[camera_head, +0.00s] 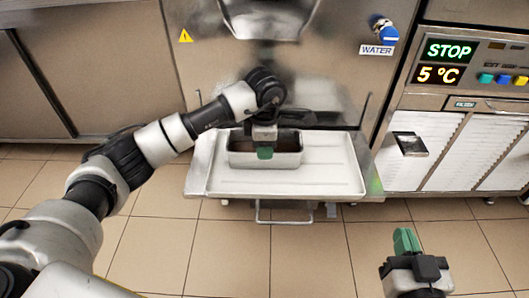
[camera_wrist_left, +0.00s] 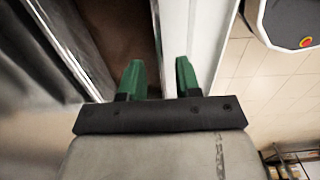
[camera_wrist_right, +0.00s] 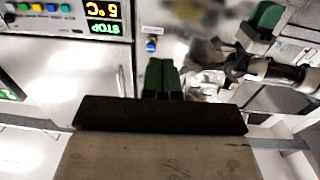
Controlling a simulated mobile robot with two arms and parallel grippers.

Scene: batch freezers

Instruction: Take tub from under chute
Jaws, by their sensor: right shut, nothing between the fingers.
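The tub (camera_head: 240,160), a rectangular metal pan with a brown inside, stands on the white tray (camera_head: 335,170) below the metal chute (camera_head: 268,18). My left gripper (camera_head: 264,150) is at the tub's near wall, pointing down. In the left wrist view its green fingers (camera_wrist_left: 161,80) are apart, one on the tub's inner side and one outside, with the rim (camera_wrist_left: 157,25) running between them. Whether they touch the wall cannot be told. My right gripper (camera_head: 405,241) is shut and empty, low in front of the machines; its closed fingers show in the right wrist view (camera_wrist_right: 162,77).
A steel freezer front with a blue WATER knob (camera_head: 385,32) rises behind the tray. To the right is a cabinet with a STOP display (camera_head: 450,50) and a protruding handle (camera_head: 410,144). A bar handle (camera_head: 285,218) hangs below the tray. The tiled floor (camera_head: 230,250) in front is clear.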

